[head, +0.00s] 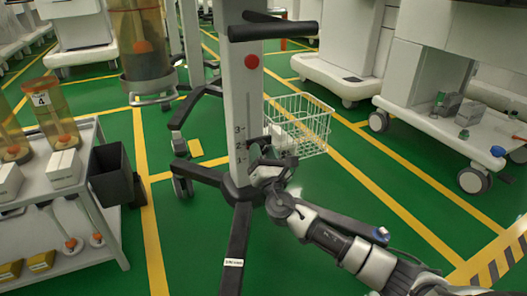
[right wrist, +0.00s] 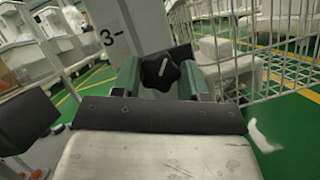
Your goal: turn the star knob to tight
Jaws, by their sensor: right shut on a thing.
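The black star knob (right wrist: 160,72) shows in the right wrist view, in front of the pale column (right wrist: 117,32) with its printed scale. My right gripper (head: 270,162) is low against the stand's column (head: 240,110) in the head view. In the right wrist view its two fingers lie left and right of the knob, and it is shut on the knob. In the head view the gripper hides the knob. A white pointer line shows on the knob's face, tilted from upright. My left gripper is not in view.
A white wire basket (head: 300,125) hangs just right of the column, close to my right gripper. A dark handle (head: 272,31) tops the stand, above a red disc (head: 251,61). A grey cart (head: 100,215) with a black bin (head: 113,174) stands left.

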